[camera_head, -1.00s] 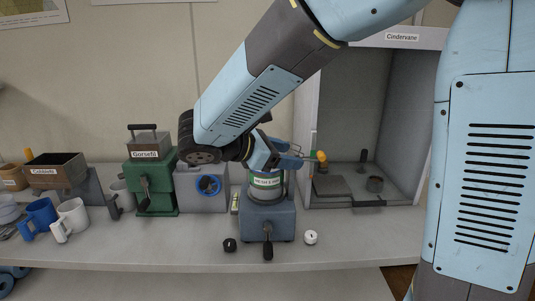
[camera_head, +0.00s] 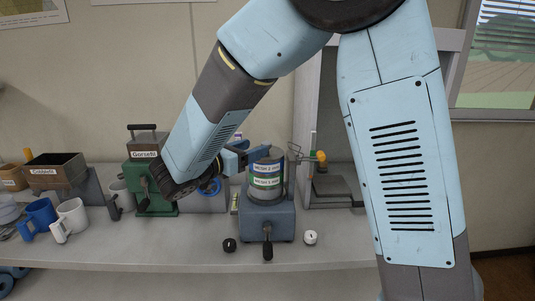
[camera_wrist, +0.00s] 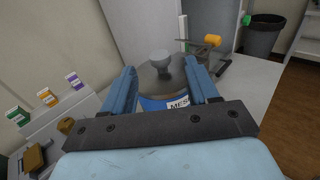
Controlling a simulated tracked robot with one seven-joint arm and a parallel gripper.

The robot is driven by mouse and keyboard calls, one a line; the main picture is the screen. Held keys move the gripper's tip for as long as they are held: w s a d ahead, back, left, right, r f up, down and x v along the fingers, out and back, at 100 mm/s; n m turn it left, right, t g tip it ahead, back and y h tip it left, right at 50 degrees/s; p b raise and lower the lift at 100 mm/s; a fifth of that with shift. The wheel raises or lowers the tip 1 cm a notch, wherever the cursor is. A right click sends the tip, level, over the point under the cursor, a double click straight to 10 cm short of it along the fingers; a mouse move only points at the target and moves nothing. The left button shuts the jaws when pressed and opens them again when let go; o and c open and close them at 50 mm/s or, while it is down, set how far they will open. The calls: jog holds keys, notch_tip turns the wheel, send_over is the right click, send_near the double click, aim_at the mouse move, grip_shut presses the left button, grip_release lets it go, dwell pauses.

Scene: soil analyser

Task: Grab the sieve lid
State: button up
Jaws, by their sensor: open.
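In the head view my gripper (camera_head: 259,151) is level with the stack's top, coming from the left, and partly hides the lid.
A green machine (camera_head: 153,186) stands left of the stack, with mugs (camera_head: 72,215) farther left. A wire-and-orange fixture (camera_head: 320,157) is close on the right, before an open cabinet. A black knob (camera_head: 229,245) and a white knob (camera_head: 310,237) sit in front.

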aim_at(266, 142)
jog(key=shift+x, duration=3.25)
jog(key=shift+f, duration=0.1)
grip_shut()
